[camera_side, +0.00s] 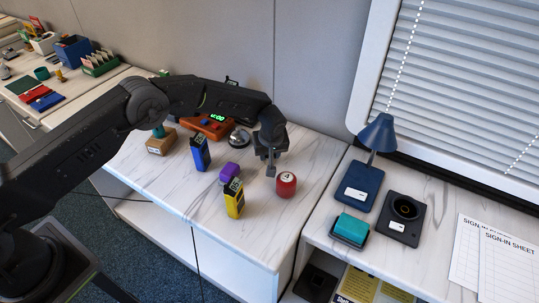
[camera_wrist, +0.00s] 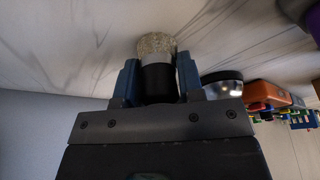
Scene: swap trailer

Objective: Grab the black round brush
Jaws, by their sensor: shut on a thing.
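The black round brush (camera_wrist: 158,84) has a black handle, a pale collar and light tan bristles. In the wrist view it sits between the two blue-grey fingers of my gripper (camera_wrist: 158,72), which are shut on its handle. The bristles point away from the gripper, over the white marbled surface.

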